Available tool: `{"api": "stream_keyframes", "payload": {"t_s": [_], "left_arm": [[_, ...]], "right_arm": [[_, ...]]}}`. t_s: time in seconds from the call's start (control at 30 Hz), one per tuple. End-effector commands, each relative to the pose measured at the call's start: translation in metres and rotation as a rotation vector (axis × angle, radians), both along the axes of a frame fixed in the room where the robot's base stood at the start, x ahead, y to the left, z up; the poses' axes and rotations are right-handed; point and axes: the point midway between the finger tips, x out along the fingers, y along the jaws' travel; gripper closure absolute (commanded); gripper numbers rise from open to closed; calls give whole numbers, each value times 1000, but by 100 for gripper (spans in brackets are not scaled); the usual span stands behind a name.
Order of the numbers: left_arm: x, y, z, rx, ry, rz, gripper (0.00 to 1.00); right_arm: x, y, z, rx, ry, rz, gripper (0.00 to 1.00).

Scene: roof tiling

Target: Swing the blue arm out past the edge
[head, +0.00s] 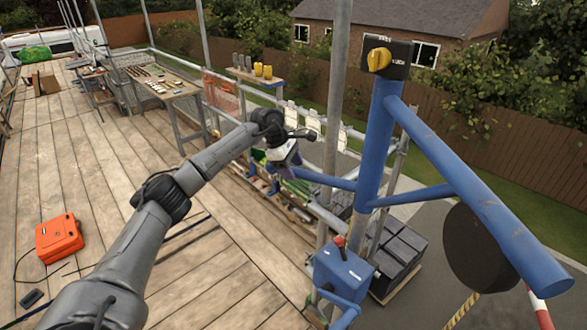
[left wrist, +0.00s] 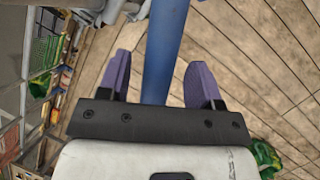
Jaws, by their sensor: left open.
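The blue arm (head: 480,200) is a thick tube running from the blue post (head: 372,150) toward the lower right of the head view, with the grey road behind it. A thinner blue bar (head: 325,180) reaches left from the post toward my left gripper (head: 290,165). In the left wrist view my left gripper (left wrist: 158,80) is open. Its two purple fingers stand on either side of the blue bar (left wrist: 164,45), apart from it. The bar's end is hidden behind the gripper. My right gripper is not in view.
A blue box with a red lever (head: 342,272) is on the post's lower part. A black round drum (head: 480,248) hangs under the arm. Scaffold poles (head: 335,90) stand close by. An orange case (head: 58,238) lies on the planks.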

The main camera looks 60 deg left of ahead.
Motion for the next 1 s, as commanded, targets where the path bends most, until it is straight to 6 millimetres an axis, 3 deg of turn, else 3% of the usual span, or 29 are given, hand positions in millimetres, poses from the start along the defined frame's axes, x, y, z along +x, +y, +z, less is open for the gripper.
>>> {"api": "stream_keyframes", "payload": {"t_s": [0.53,1.0], "left_arm": [[4,-3,-12,0,0,0,42],[4,-3,-11,0,0,0,87]], "right_arm": [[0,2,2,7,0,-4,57],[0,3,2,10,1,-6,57]]}}
